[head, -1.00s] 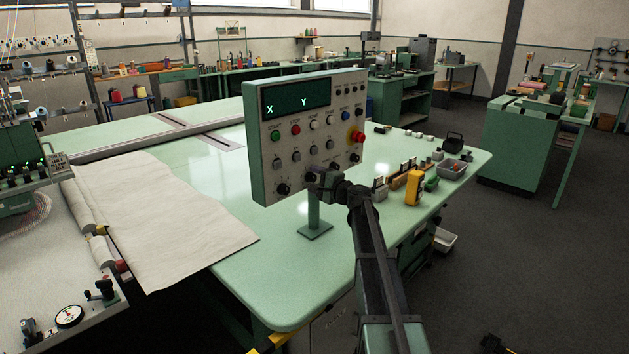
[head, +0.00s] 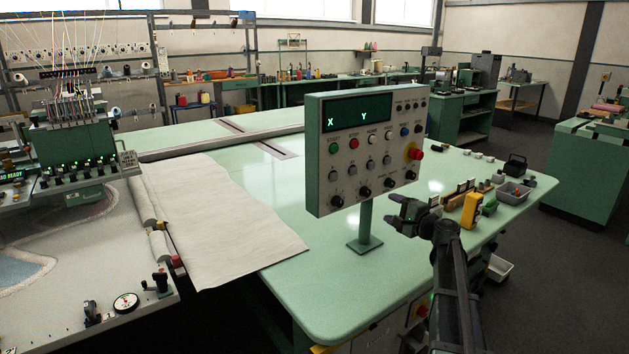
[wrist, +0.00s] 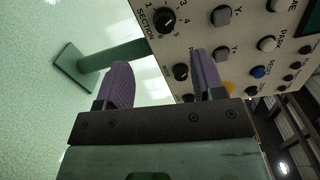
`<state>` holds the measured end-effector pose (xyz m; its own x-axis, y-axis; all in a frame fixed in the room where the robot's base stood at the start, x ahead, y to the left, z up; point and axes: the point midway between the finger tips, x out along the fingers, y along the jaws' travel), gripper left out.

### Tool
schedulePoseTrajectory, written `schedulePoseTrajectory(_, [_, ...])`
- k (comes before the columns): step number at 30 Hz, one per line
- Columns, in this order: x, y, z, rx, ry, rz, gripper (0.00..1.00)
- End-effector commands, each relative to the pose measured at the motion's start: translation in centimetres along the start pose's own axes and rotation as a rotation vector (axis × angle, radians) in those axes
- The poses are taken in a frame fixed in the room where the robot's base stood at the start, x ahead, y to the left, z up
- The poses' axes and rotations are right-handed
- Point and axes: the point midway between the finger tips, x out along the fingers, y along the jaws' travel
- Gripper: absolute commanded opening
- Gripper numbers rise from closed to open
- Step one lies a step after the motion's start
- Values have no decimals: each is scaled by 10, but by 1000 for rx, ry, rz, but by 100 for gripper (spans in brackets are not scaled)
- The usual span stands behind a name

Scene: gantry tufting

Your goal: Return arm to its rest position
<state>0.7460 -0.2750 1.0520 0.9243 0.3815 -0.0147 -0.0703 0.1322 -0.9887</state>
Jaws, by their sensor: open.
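My gripper (head: 408,217) is in front of and to the right of the control panel's post, below the panel's lower right corner, over the green table (head: 300,285). In the wrist view its two purple-padded fingers (wrist: 163,85) are spread apart with nothing between them. The control panel (head: 368,150) is a grey-white box with a dark screen showing X and Y, several buttons and knobs, and a red stop button. The fingers appear apart from the panel.
A yellow handheld device (head: 471,209), small bins and other items line the table's right side. White cloth (head: 225,220) lies on the left, next to an embroidery machine (head: 75,145). Open floor (head: 560,270) lies to the right.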

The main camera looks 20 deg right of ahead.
Motion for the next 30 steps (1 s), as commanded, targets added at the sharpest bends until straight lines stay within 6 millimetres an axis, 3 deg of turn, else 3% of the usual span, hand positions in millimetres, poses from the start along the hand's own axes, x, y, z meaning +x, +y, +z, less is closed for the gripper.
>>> schedulePoseTrajectory(2, [-5, 18, 13, -79, -46, 96, 62])
schedulePoseTrajectory(4, [-23, 50, 42, -196, -115, 267, 62])
schedulePoseTrajectory(8, [-60, 120, 135, -442, -339, 688, 62])
schedulePoseTrajectory(10, [-89, 150, 184, -570, -467, 920, 62])
schedulePoseTrajectory(12, [-124, 169, 229, -698, -585, 1145, 62])
schedulePoseTrajectory(15, [-166, 177, 282, -873, -706, 1398, 62])
schedulePoseTrajectory(18, [-174, 177, 317, -988, -764, 1468, 62])
schedulePoseTrajectory(22, [-162, 178, 340, -1034, -814, 1446, 62])
schedulePoseTrajectory(30, [-160, 180, 342, -1037, -816, 1442, 62])
